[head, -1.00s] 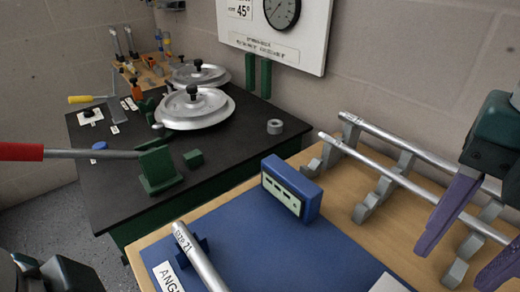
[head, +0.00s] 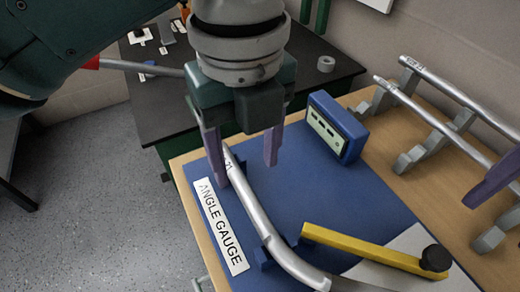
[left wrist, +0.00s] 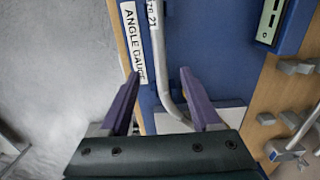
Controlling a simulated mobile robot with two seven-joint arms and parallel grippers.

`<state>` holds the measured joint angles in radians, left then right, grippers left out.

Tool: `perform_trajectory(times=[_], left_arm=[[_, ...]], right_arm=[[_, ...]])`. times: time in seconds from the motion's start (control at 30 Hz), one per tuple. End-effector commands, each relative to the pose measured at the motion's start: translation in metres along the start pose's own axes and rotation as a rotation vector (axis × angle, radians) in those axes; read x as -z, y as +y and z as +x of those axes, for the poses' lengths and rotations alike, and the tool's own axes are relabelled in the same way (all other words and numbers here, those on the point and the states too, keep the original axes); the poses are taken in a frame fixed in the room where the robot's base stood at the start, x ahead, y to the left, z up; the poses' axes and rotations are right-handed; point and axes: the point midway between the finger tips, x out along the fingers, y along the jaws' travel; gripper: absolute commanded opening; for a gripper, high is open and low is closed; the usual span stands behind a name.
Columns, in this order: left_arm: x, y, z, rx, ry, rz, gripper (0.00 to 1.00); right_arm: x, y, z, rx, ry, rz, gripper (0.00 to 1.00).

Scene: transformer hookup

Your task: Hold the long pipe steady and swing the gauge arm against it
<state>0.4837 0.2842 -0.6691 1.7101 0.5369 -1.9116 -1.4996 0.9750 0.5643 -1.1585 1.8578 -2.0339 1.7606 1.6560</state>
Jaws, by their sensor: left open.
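The long bent silver pipe (head: 255,212) lies on the blue angle gauge board (head: 300,190), beside the "ANGLE GAUGE" label. The yellow gauge arm (head: 360,248) lies across the board's right part, its black knob (head: 435,258) at the right end; its left end is apart from the pipe. My left gripper (head: 246,172) is open at the pipe's upper end. In the left wrist view the pipe (left wrist: 161,60) runs between the spread purple fingers (left wrist: 158,72); contact cannot be told. Only one purple finger of my right gripper shows at the right edge.
A blue box with a display (head: 337,128) stands at the board's back edge. Other pipes (head: 440,80) rest on grey holders (head: 430,142) at the right. A black bench (head: 150,100) stands behind. Open floor lies left of the table.

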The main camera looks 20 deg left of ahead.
Motion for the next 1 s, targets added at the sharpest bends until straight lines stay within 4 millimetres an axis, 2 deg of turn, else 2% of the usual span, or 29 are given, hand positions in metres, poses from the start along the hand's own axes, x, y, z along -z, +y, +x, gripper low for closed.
perform_trajectory(times=[0.2, 0.4, 0.57, 0.8, 1.0], left_arm=[[0.001, 0.000, 0.042, -0.002, 0.003, -0.002, 0.64], [0.001, 0.000, 0.067, 0.000, 0.003, -0.003, 0.64], [0.001, 0.000, 0.074, 0.001, 0.001, -0.002, 0.64], [0.001, -0.001, 0.074, 0.002, 0.000, -0.002, 0.63], [0.000, -0.001, 0.074, 0.003, 0.000, -0.002, 0.41]], right_arm=[[0.000, 0.000, 0.000, 0.000, 0.000, 0.000, 0.50], [0.000, 0.000, 0.000, 0.000, 0.000, 0.000, 0.50], [0.000, 0.000, 0.000, 0.000, 0.000, 0.000, 0.50], [0.000, 0.000, 0.000, 0.000, 0.000, 0.000, 0.50], [0.000, 0.000, 0.000, 0.000, 0.000, 0.000, 0.50]])
